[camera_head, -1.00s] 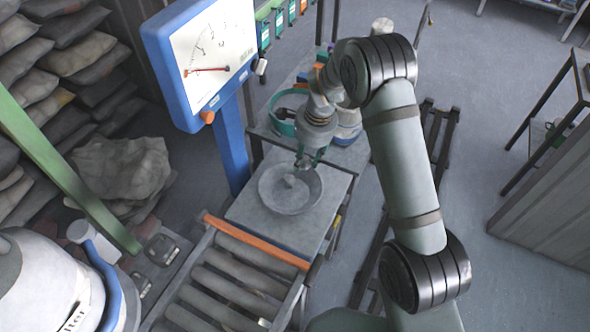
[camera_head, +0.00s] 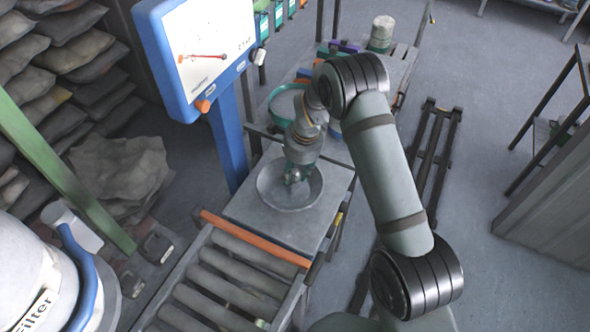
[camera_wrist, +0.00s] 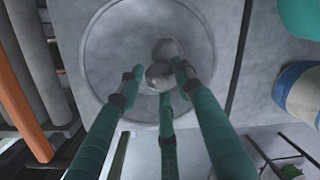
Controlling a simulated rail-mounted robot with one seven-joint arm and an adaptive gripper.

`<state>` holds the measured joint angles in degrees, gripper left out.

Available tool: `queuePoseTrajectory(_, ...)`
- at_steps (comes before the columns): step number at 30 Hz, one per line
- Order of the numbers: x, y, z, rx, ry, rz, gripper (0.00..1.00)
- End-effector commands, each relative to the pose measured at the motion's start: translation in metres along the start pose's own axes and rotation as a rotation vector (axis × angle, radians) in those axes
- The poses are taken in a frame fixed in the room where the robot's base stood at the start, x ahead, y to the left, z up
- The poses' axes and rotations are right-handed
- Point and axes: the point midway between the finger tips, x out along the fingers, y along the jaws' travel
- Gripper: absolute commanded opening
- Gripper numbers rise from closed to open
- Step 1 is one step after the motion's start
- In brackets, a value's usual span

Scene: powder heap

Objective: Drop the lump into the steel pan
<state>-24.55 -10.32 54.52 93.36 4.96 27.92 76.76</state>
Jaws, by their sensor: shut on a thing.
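The steel pan (camera_head: 304,202) is a round, shallow grey dish on a flat grey platform in the head view. It fills the upper middle of the wrist view (camera_wrist: 103,82). My gripper (camera_head: 293,178) points down over the pan. In the wrist view its green fingers (camera_wrist: 158,80) close around a small grey lump (camera_wrist: 157,76). A second rounded grey piece (camera_wrist: 167,48) shows just beyond the held lump; I cannot tell whether it lies in the pan or joins the lump. In the head view my gripper hides most of the lump. The height above the pan floor is unclear.
A blue scale post with a dial display (camera_head: 205,55) stands left behind the pan. A roller conveyor (camera_head: 235,285) with an orange bar (camera_head: 255,240) lies in front. A green-rimmed container (camera_head: 278,98) stands behind. Stacked sacks (camera_head: 60,65) are at the left.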

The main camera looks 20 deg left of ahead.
Motion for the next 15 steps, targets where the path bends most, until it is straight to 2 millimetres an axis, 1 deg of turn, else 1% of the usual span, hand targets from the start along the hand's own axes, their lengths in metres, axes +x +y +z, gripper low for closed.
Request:
queuePoseTrajectory(4, -0.0008, -0.0004, 0.0001, 0.0, 0.0, -0.001, 0.08)
queuePoseTrajectory(5, -0.0008, -0.0004, 0.0001, 0.0, 0.0, -0.001, 0.35)
queuePoseTrajectory(15, -0.0008, -0.0002, 0.0001, 0.0, 0.0, 0.0, 0.55)
